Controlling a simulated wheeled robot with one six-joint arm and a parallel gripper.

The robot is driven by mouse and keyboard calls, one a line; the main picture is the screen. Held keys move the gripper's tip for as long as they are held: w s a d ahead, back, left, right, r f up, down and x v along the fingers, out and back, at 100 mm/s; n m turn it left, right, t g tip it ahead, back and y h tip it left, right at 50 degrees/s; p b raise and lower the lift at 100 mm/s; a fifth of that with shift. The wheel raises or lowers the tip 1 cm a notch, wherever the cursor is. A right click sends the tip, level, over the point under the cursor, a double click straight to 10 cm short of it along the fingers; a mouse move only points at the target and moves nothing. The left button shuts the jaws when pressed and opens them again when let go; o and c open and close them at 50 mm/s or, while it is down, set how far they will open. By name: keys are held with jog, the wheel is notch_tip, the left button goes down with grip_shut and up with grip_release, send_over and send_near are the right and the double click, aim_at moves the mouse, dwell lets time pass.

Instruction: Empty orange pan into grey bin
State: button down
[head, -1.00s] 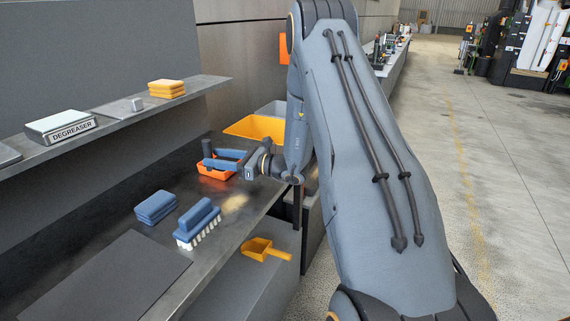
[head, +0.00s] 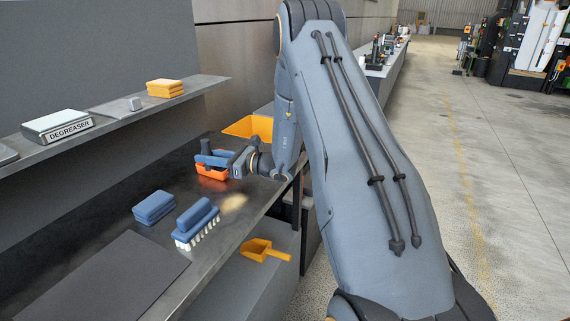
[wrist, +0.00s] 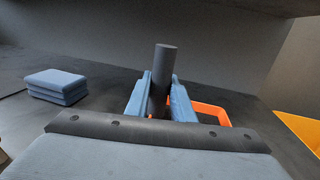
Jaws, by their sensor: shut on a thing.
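The orange pan (head: 212,173) is on or just above the dark bench, near its far end; I cannot tell if it touches the bench. It also shows in the wrist view (wrist: 213,109), partly hidden behind my right finger. My gripper (head: 212,158) is at the pan, its two blue fingers shut on a dark upright post (wrist: 165,62), which appears to be the pan's handle. The pan's contents cannot be seen. A sliver of the grey bin (head: 266,109) shows behind a yellow bin, mostly hidden by my arm.
The yellow bin (head: 246,127) stands past the bench end. Folded blue cloths (head: 154,206) and a blue brush (head: 197,222) lie on the bench. A yellow scoop (head: 262,250) is below. A shelf (head: 110,117) overhangs the left, holding a degreaser box (head: 58,126) and yellow sponges (head: 165,88).

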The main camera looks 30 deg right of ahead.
jog(key=shift+r, duration=0.15)
notch_tip(320, 180, up, 5)
jog(key=shift+f+p, duration=0.1)
jog(key=shift+p, duration=1.15)
jog(key=c, duration=2.2)
grip_release()
grip_shut()
